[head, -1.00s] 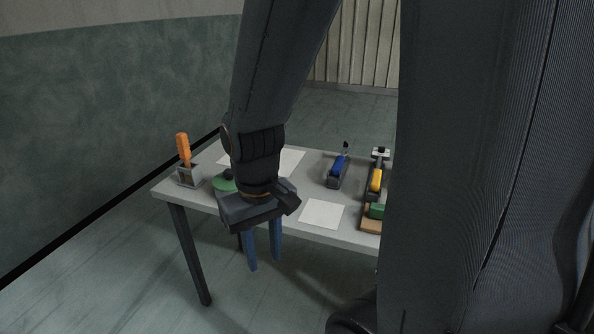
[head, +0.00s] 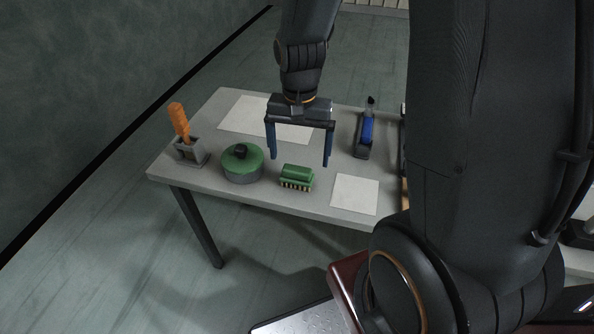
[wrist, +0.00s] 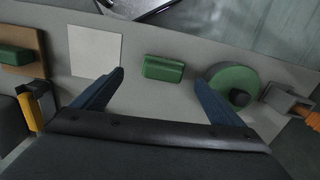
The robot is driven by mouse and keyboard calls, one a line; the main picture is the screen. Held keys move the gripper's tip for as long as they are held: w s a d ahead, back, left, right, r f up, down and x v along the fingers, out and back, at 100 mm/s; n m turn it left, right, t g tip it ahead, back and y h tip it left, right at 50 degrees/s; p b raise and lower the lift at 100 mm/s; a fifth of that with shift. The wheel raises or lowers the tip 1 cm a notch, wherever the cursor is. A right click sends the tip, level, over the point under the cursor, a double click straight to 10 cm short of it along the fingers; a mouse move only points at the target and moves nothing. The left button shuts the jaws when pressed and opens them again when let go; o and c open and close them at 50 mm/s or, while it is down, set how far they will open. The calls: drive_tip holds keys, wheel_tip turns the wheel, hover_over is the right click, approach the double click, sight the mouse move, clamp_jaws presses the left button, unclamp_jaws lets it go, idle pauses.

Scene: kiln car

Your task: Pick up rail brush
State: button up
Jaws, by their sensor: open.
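The rail brush (head: 297,176) is a small green block with pale bristles under it. It lies on the grey table (head: 262,199) near the front edge, between a round green-lidded pot and a white square sheet. My gripper (head: 299,162) is open and empty, its two blue fingers pointing down above the table, behind and above the brush in the head view. In the wrist view, the green brush (wrist: 164,68) shows ahead between the fingertips (wrist: 160,80), apart from both. Nothing hides the brush top.
The green-lidded pot (head: 242,163) stands left of the brush. A grey holder (head: 190,152) with an orange-handled tool (head: 179,122) is at the left end. A white square sheet (head: 354,194) lies right; a blue tool (head: 366,132) stands behind it. Another green block (wrist: 14,56) rests on a brown board.

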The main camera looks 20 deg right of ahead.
sight(297, 168)
drive_tip(key=shift+w+d+f+m, duration=0.1)
drive_tip(key=shift+w+f+m, duration=0.2)
drive_tip(key=shift+w+f, duration=0.15)
drive_tip(key=shift+a+f+p, duration=0.15)
drive_tip(key=shift+f+p, duration=0.2)
drive_tip(key=shift+f, duration=1.5)
drive_tip(key=shift+a+f+p, duration=0.1)
drive_tip(key=shift+f+p, duration=0.25)
drive_tip(key=shift+f, duration=1.45)
drive_tip(key=shift+c, duration=0.4)
drive_tip(key=c, duration=1.1)
